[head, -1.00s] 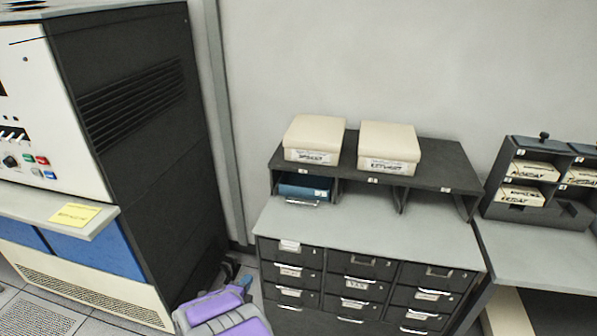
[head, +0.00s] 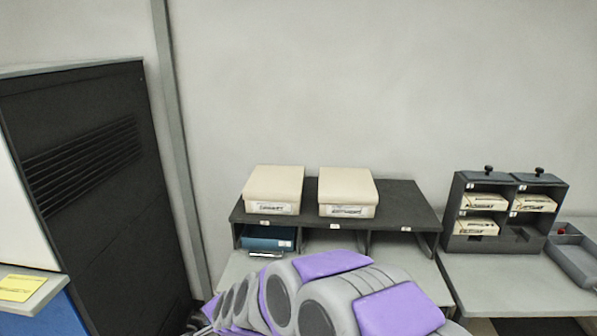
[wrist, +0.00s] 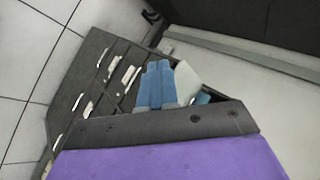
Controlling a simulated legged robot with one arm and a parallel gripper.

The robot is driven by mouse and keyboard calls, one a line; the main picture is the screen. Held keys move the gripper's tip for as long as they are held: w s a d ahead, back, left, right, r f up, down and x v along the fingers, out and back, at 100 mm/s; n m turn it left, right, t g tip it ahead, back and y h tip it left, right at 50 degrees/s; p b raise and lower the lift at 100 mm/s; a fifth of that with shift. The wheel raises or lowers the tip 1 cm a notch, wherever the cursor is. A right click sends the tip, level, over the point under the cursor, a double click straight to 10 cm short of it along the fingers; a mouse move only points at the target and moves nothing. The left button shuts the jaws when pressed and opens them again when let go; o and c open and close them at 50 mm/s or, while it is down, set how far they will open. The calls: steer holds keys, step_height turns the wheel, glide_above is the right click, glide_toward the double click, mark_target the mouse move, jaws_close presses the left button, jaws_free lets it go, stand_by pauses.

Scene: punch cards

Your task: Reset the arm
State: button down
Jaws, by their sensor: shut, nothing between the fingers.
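My gripper (wrist: 158,68) shows in the wrist view as two blue fingers lying side by side, shut and empty. Beyond them is the dark drawer cabinet (wrist: 97,88), seen at a tilt. In the head view my grey and purple arm (head: 335,295) fills the bottom middle, in front of the cabinet. It hides the drawers and part of the cabinet top. The gripper's fingers cannot be made out in the head view.
Two cream boxes (head: 273,189) (head: 348,191) sit on a dark shelf unit (head: 408,198). A blue tray (head: 267,238) is in its left compartment. A rack (head: 454,213) of labelled card decks stands at right beside a grey tray (head: 577,262). A tall black machine (head: 80,180) stands left.

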steer(key=s+d+r+n+g+h, duration=0.2)
steer(key=s+d, duration=0.9)
steer(key=s+d+r+n+g+h, duration=0.2)
steer(key=s+d+r+n+g, duration=0.1)
steer(key=s+d, duration=0.8)
steer(key=s+d+r+n+g+h, duration=0.1)
steer(key=s+d+r+n+g, duration=0.1)
steer(key=s+d, duration=0.9)
steer(key=shift+s+d+r+n+g+h, duration=0.2)
steer(key=shift+d+n+g+h, duration=0.1)
steer(key=shift+d+n+h, duration=0.1)
